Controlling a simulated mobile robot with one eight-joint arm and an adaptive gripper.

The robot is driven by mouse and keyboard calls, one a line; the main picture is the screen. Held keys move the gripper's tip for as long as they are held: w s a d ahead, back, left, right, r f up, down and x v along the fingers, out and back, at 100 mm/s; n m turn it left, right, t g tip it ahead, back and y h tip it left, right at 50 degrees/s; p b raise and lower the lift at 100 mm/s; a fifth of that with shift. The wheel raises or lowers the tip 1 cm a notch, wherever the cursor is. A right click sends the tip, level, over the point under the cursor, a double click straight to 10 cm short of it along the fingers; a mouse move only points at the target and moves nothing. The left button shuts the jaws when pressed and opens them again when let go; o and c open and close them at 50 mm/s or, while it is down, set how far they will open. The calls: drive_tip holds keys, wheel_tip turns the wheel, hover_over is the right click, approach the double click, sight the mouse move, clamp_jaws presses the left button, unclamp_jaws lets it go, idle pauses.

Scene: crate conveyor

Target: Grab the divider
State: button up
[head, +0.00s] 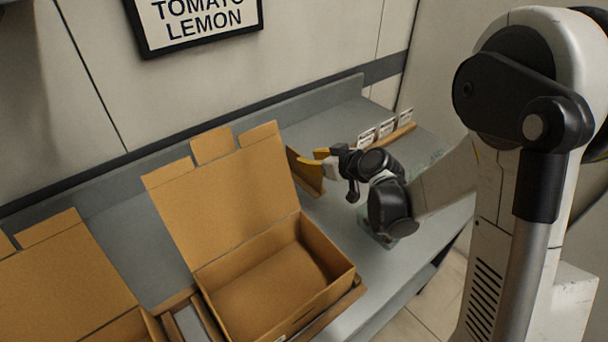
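A thin yellow-brown upright panel, which looks like the divider (306,174), stands on the grey counter just right of the open box's raised lid. Its left part is close to the lid edge. My gripper (326,160) is at the panel's right side, with its light and yellow fingertips pointing left toward it. The fingertips overlap the panel's right edge in the picture. I cannot tell whether they touch it or are closed on it, as the tips are small and partly hidden.
An open, empty cardboard box (337,282) stands on the counter (125,237) left of my gripper, lid raised. Another open box (62,282) is at the lower left. A wooden rail (398,135) with small white cards lies behind my gripper. A framed sign (199,45) hangs on the wall.

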drive_tip(key=b+x, duration=0.1)
drive_tip(key=x, duration=0.2)
drive_tip(key=shift+a+f, duration=0.15)
drive_tip(key=shift+c, duration=0.2)
clamp_jaws()
drive_tip(key=shift+r, duration=0.2)
